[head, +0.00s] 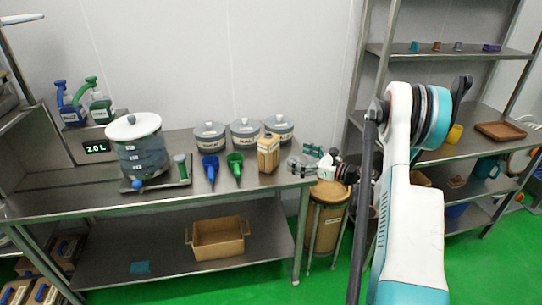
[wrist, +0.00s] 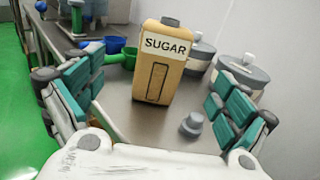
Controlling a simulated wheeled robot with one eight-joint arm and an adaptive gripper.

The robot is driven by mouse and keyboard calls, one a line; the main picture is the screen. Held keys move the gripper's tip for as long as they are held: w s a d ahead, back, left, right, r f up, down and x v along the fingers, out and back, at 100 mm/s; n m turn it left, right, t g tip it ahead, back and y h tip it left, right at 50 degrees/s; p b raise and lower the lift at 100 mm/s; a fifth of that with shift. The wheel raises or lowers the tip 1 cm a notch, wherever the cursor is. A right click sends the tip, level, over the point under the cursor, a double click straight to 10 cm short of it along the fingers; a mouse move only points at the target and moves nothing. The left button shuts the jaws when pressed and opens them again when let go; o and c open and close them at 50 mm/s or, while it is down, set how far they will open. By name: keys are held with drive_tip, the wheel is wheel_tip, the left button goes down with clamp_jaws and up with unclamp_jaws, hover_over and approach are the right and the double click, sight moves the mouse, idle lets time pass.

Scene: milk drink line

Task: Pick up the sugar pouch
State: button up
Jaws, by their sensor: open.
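The sugar pouch (wrist: 158,85) is a tan, upright, box-like pack with a white SUGAR label and a cap on top. It stands on the steel table and also shows in the head view (head: 268,156), near the table's right end. My gripper (wrist: 158,78) is open, with teal-padded fingers spread to either side of the pouch in the wrist view. The pouch lies beyond the fingers, and I see no contact. In the head view my gripper (head: 309,157) is just right of the pouch, over the table's end.
A small grey knobbed piece (wrist: 191,124) lies near the right finger. Lidded grey canisters (head: 245,133) stand behind. Blue (head: 210,166) and green (head: 235,164) scoops lie left of the pouch. A large clear dispenser (head: 139,150) stands further left. A brown bin (head: 326,220) is below right.

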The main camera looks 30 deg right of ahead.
sight(275, 147)
drive_tip(key=b+x, duration=0.2)
drive_tip(key=x, duration=0.6)
drive_tip(key=shift+w+a+f, duration=0.1)
drive_tip(key=shift+w, duration=0.2)
drive_tip(key=x, duration=0.1)
drive_tip(key=b+x, duration=0.1)
drive_tip(key=x, duration=0.1)
drive_tip(key=b+x, duration=0.1)
drive_tip(key=x, duration=0.1)
drive_tip(key=shift+w+d+f, duration=0.2)
drive_tip(key=shift+d, duration=0.05)
drive_tip(key=shift+r, duration=0.1)
drive_tip(key=c, duration=1.6)
